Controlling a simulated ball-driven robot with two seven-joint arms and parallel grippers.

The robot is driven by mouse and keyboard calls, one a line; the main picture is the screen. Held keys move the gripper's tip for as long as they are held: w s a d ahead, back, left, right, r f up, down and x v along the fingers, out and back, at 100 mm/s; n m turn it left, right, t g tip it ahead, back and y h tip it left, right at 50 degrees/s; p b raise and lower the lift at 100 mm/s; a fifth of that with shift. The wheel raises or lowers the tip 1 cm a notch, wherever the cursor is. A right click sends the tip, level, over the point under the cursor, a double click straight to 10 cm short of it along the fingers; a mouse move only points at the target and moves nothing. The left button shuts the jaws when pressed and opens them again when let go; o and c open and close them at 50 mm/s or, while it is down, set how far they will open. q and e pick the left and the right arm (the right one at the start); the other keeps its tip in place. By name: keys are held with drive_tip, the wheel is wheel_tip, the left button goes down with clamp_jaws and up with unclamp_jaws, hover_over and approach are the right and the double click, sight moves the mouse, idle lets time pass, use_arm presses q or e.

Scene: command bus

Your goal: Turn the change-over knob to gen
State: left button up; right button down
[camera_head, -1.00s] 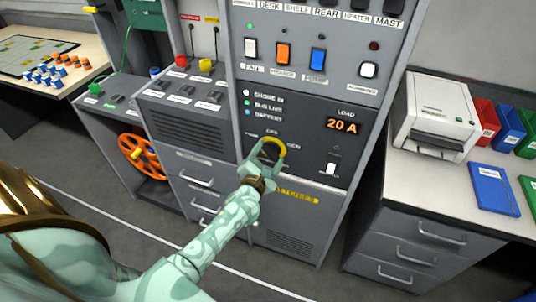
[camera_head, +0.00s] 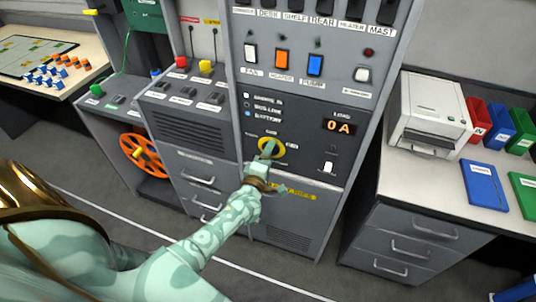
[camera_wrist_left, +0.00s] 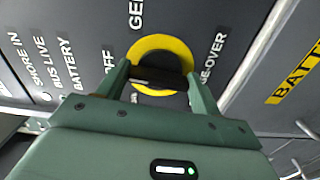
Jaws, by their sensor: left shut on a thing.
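The change-over knob (camera_head: 281,149) is a yellow ring with a black bar on the grey panel, below the status lamps. In the left wrist view, the yellow ring (camera_wrist_left: 165,43) shows behind my left gripper (camera_wrist_left: 159,77), whose fingers sit at either end of the black bar. The bar's left end there is towards the OFF label (camera_wrist_left: 109,62); the GEN label (camera_wrist_left: 136,14) is at the top. In the head view, my left gripper (camera_head: 268,149) covers part of the knob. The load display (camera_head: 340,127) reads 0 A. My right gripper is not in view.
A row of switches (camera_head: 282,59) is above the knob, and a small white switch (camera_head: 328,168) is at its lower right. A printer (camera_head: 430,110) stands on the right counter. An orange reel (camera_head: 143,156) is at the left. The floor in front is clear.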

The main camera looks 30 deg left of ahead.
use_arm(q)
drive_tip(key=m, duration=0.3)
drive_tip(key=m+p, duration=0.1)
drive_tip(key=m, duration=0.7)
drive_tip(key=shift+s+f, duration=0.1)
drive_tip(key=shift+f, duration=0.2)
idle(0.3)
drive_tip(key=o, duration=1)
drive_tip(key=p+v, duration=0.4)
drive_tip(key=v, duration=1.2)
drive_tip(key=shift+s+d+r, duration=0.1)
